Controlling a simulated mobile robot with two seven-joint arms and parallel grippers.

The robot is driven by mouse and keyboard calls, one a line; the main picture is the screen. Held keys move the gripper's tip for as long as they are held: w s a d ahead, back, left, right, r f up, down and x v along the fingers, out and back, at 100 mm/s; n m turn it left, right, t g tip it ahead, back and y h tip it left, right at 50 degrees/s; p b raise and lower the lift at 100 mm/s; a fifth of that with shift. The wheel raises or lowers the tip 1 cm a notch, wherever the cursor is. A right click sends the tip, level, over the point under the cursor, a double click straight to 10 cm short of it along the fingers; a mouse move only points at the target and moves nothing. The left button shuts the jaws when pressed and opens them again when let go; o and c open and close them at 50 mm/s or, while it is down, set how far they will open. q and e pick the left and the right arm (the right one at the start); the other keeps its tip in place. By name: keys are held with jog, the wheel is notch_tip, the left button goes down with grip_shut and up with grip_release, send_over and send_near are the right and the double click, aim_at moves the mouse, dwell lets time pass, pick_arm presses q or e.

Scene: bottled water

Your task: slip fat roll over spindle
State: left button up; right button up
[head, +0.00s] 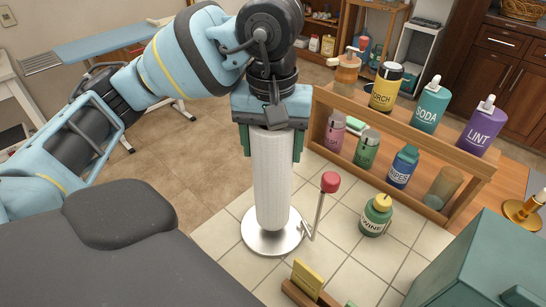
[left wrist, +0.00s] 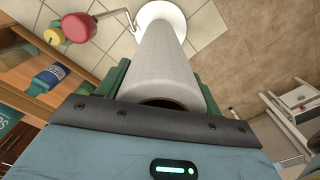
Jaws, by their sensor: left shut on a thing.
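A fat white paper roll (head: 272,180) stands upright in the head view, its lower end over the round white base (head: 250,237) of the holder. My left gripper (head: 271,147) is shut on the roll's upper part, with green fingers on both sides. No spindle shows; the roll and gripper hide that place. I cannot tell whether the roll's lower end touches the base. In the left wrist view the roll (left wrist: 165,65) runs away toward the base (left wrist: 160,12), and its dark core opening shows near the gripper. My right gripper is not in view.
A side arm with a red knob (head: 330,182) rises from the base, close right of the roll. A green bottle (head: 376,215) stands further right. A wooden shelf (head: 410,135) with several bottles is behind it.

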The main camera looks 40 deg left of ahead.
pick_arm(q)
jog(key=shift+f, duration=1.6)
jog(key=shift+f, duration=0.2)
jog(key=o, duration=1.3)
jog(key=shift+o, duration=0.2)
jog(key=shift+r, duration=0.1)
